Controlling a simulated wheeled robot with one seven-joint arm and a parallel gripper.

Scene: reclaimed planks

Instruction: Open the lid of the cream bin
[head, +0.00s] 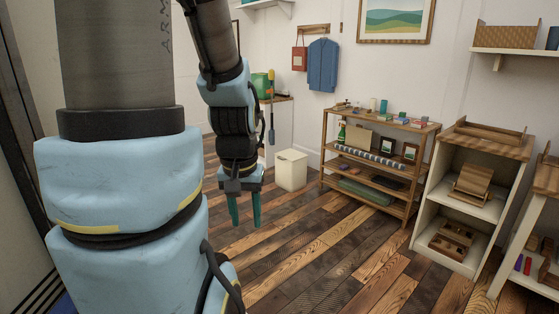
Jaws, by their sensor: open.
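The cream bin (291,173) stands on the plank floor near the back wall, left of the wooden shelf rack. Its lid (291,156) lies flat on top and looks closed. My gripper (245,208) hangs down in front of and to the left of the bin, with its two teal fingers apart and nothing between them. The gripper appears much nearer to the camera than the bin and is not touching it. My arm hides part of the room on the left.
A wooden shelf rack (372,199) with several small items stands right of the bin. A white shelf unit (441,222) with wooden objects is farther right. A white cabinet (283,124) stands behind the bin. The plank floor (310,250) in front is clear.

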